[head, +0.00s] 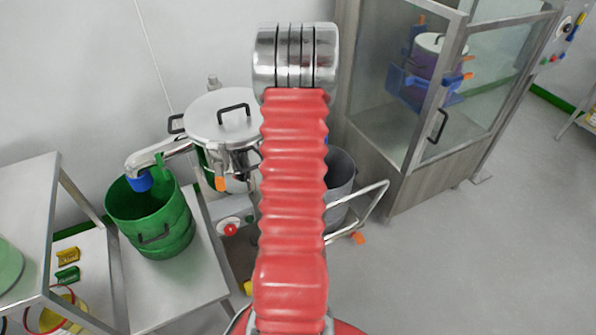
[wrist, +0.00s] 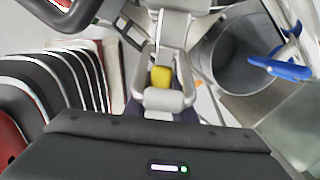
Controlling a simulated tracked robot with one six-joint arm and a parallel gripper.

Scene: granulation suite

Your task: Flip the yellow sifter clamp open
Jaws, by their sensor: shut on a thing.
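In the wrist view, the yellow clamp (wrist: 160,77) shows as a small yellow block between the pale grey fingers of my gripper (wrist: 161,82). My gripper is shut on it. The fingers cover much of the clamp, so I cannot tell whether it is flipped open. In the head view, the steel sifter (head: 219,117) with its round lid and black handle stands against the wall. My red arm covers its right side. My gripper is hidden in that view.
A green drum (head: 150,222) stands under the sifter's spout on a steel table (head: 180,290). A grey bin (wrist: 235,62) with a blue clip (wrist: 280,69) is right of my gripper. A glass-doored cabinet (head: 400,130) stands at right. Floor at right is clear.

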